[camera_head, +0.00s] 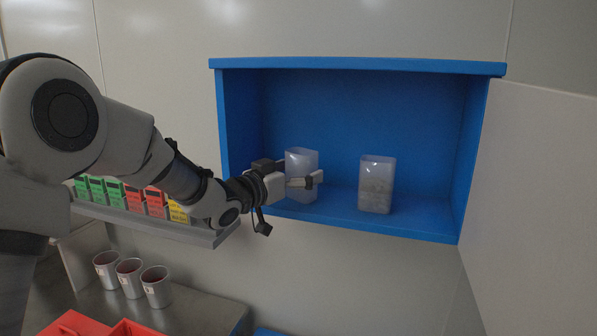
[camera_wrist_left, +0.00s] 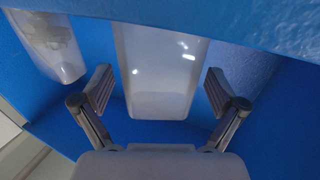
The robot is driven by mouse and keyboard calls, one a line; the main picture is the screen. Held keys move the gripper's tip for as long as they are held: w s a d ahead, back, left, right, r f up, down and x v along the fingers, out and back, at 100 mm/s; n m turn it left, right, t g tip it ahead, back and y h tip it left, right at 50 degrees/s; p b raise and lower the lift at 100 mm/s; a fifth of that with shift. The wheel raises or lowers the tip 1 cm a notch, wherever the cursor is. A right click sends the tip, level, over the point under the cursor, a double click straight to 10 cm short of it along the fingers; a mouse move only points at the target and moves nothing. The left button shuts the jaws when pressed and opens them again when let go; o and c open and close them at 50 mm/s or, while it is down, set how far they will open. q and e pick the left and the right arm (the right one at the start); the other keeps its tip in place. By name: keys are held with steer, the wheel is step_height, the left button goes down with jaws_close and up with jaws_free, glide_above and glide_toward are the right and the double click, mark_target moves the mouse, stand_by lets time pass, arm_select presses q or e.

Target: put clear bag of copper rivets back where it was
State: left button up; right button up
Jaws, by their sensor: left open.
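Two clear bags stand upright on the floor of the blue cabinet. The left clear bag (camera_head: 301,160) looks cloudy and pale, and no copper colour shows in it. The right clear bag (camera_head: 376,185) holds pale, lumpy contents. I cannot tell which one has copper rivets. My left gripper (camera_head: 312,179) is at the left bag, partly covering its lower part. In the left wrist view that bag (camera_wrist_left: 160,60) stands between the open fingers (camera_wrist_left: 160,90), with a gap on each side. The other bag (camera_wrist_left: 50,45) shows at the upper left there.
The blue cabinet (camera_head: 358,66) is open, its pale door (camera_head: 545,200) swung out at the right. A grey shelf (camera_head: 150,222) with green, red and yellow boxes is below my left arm. Several metal cups (camera_head: 130,278) and red bins (camera_head: 80,325) stand lower left.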

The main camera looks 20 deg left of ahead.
arm_select(q)
steer(key=shift+r, duration=0.1)
steer(key=shift+s+a, duration=0.1)
steer(key=b+v, duration=0.4)
steer(key=v, duration=0.7)
steer(key=shift+s, duration=0.35)
